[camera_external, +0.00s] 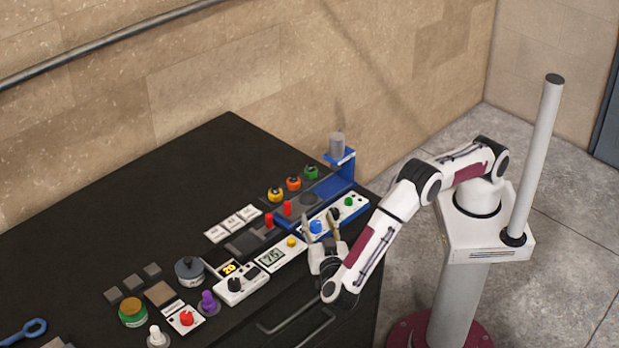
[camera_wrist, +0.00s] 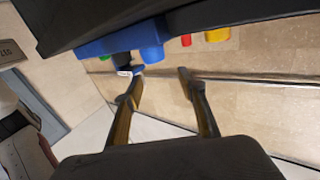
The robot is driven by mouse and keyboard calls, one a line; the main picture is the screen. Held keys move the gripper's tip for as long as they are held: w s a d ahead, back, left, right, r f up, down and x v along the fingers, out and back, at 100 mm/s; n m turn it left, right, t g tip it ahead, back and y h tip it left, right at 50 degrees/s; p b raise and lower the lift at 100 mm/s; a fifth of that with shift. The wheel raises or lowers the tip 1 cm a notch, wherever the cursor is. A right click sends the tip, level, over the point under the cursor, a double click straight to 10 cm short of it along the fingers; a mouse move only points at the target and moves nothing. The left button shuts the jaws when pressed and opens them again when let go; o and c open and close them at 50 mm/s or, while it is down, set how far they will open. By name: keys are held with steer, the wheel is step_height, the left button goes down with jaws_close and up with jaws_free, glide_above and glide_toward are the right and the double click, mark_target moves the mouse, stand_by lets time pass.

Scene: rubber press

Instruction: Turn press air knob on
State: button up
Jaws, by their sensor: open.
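The blue press (camera_external: 325,205) stands at the right end of the black table. Its white front panel carries a round blue knob (camera_external: 316,227) and a green knob (camera_external: 349,201). No readable label shows which is the air knob. My gripper (camera_external: 320,221) is open at the front panel, its fingers appearing on either side of the blue knob. In the wrist view my gripper (camera_wrist: 160,74) is open and empty, with the blue knob (camera_wrist: 151,52) just beyond the fingertips, nearer the left finger. A dark knob with a pale edge (camera_wrist: 124,64) is beside the left fingertip. Contact cannot be told.
A display box (camera_external: 281,254) and a controller (camera_external: 241,285) sit left of my gripper. The black table's (camera_external: 130,215) back left is clear. A wall (camera_external: 220,75) rises behind.

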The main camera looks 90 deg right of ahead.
mark_target(319, 229)
steer(key=shift+r, duration=1.85)
steer(key=shift+s+a, duration=0.1)
steer(key=s+a+f+n+t, duration=0.1)
steer(key=f+t, duration=0.1)
steer(key=s+a+f+n+t+y, duration=0.1)
steer(key=f+n+t, duration=0.1)
steer(key=s+a+f+n+t+y, duration=0.1)
steer(key=s+f+t, duration=0.1)
steer(key=shift+a+f+n, duration=0.2)
steer(key=shift+a+n, duration=0.05)
steer(key=shift+n, duration=0.15)
steer(key=shift+w+f+t+y, duration=0.2)
steer(key=shift+f+t+y, duration=0.1)
steer(key=shift+f+y, duration=0.15)
steer(key=shift+d, duration=0.1)
steer(key=shift+x, duration=3.85)
